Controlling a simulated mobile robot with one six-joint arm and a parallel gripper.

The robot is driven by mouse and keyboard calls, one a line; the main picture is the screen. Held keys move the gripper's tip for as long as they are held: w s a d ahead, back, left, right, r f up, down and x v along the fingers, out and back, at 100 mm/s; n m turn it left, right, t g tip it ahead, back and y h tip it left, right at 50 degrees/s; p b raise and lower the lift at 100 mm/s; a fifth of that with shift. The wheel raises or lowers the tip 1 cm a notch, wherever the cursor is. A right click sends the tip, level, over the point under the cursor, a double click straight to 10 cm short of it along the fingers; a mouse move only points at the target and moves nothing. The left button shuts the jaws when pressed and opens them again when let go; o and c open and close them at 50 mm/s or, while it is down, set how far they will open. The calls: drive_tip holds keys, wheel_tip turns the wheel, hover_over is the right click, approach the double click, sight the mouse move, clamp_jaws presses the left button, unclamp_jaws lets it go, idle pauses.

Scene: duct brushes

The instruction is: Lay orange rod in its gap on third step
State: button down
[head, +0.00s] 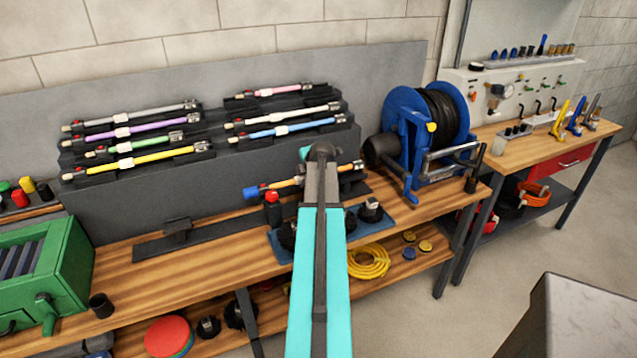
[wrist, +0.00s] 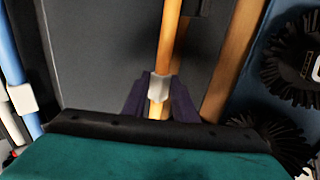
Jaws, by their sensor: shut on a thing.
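The orange rod (head: 284,184) is a long thin rod with a blue left end, lying in front of the right half of the grey stepped rack (head: 235,185). My gripper (wrist: 160,100) is shut around it at its pale collar, as the wrist view shows the orange rod (wrist: 171,35) between dark fingers. In the head view my own arm hides the fingers and the rod's middle. On the rack's right half, a bare stretch (head: 238,112) shows between the pink rod (head: 275,90) and the white rod (head: 285,115).
The blue rod (head: 290,129) rests below the white one, close behind the held rod. Several rods fill the left half, including the yellow rod (head: 140,160). Dark brush heads (head: 371,210) stand on a blue mat in front. A blue hose reel (head: 403,125) stands to the right.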

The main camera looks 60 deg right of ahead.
sight(303, 178)
drive_tip(key=shift+r, duration=1.55)
drive_tip(key=shift+r, duration=0.45)
wheel_tip(303, 178, up, 13)
drive_tip(key=p, duration=0.1)
drive_tip(key=w+a+f+n+y, duration=0.1)
drive_tip(key=w+a, duration=0.7)
drive_tip(key=a, duration=0.2)
drive_tip(key=w+a+f+n+t+b, duration=0.1)
drive_tip(key=w+a+f, duration=0.1)
drive_tip(key=w+a, duration=0.7)
drive_tip(key=w+a+f+n+y, duration=0.1)
drive_tip(key=w+a, duration=0.5)
drive_tip(key=a, duration=0.6)
drive_tip(key=w+a+f+n+y, duration=0.1)
drive_tip(key=w+a+n, duration=0.1)
drive_tip(key=a, duration=1.7)
drive_tip(key=w+a+f+n+y+b, duration=0.1)
drive_tip(key=a+f+n, duration=0.1)
drive_tip(key=a, duration=1.6)
drive_tip(key=shift+w+a+t+y, duration=0.3)
drive_tip(key=shift+w+a+y, duration=0.1)
drive_tip(key=shift+d, duration=0.15)
